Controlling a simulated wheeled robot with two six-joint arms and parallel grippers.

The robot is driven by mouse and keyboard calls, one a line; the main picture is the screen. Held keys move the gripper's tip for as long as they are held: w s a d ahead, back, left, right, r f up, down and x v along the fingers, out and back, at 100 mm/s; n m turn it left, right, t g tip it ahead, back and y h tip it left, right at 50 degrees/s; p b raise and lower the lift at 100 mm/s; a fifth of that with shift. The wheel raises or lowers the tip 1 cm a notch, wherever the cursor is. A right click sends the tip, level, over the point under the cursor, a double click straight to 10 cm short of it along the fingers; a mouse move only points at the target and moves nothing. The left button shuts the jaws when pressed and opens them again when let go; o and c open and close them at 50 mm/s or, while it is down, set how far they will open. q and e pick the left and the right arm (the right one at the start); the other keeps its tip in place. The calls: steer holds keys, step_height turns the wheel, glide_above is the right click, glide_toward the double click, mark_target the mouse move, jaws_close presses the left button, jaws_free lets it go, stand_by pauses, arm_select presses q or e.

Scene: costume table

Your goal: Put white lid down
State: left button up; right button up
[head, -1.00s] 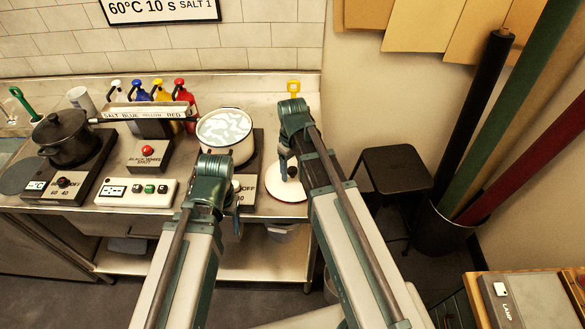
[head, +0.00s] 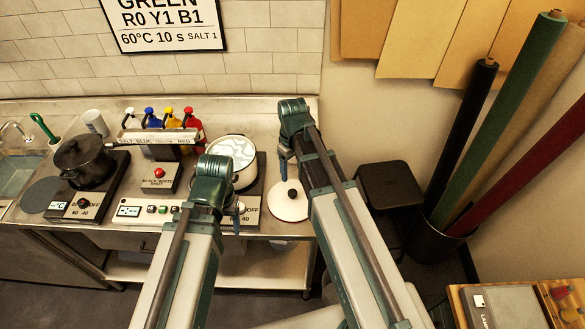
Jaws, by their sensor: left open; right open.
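The white lid (head: 288,207) with a dark knob lies on the steel counter at its right end, right of the white pot. My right gripper (head: 284,168) is open, above and behind the lid, apart from its knob as far as I can see. The white pot (head: 243,175) stands uncovered on the right hot plate, with a pale patterned surface inside. My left gripper (head: 236,222) is open in front of the white pot; its wrist hides part of the pot and hot plate, and its fingers are hard to see.
A black pot (head: 85,163) stands on the left hot plate. Colour bottles stand behind a labelled rack (head: 158,139). A button box (head: 160,176) and a control panel (head: 147,211) lie between the plates. A black stool (head: 390,185) stands right of the counter (head: 295,235).

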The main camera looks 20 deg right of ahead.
steer(key=s+a+m+h, duration=0.1)
steer(key=s+a+m, duration=0.1)
steer(key=s+a, duration=0.8)
steer(key=s, duration=0.4)
steer(key=shift+s+a, duration=0.15)
steer(key=shift+a, duration=0.1)
steer(key=shift+r, duration=0.1)
step_height(320, 180, down, 8)
steer(key=b, duration=0.8)
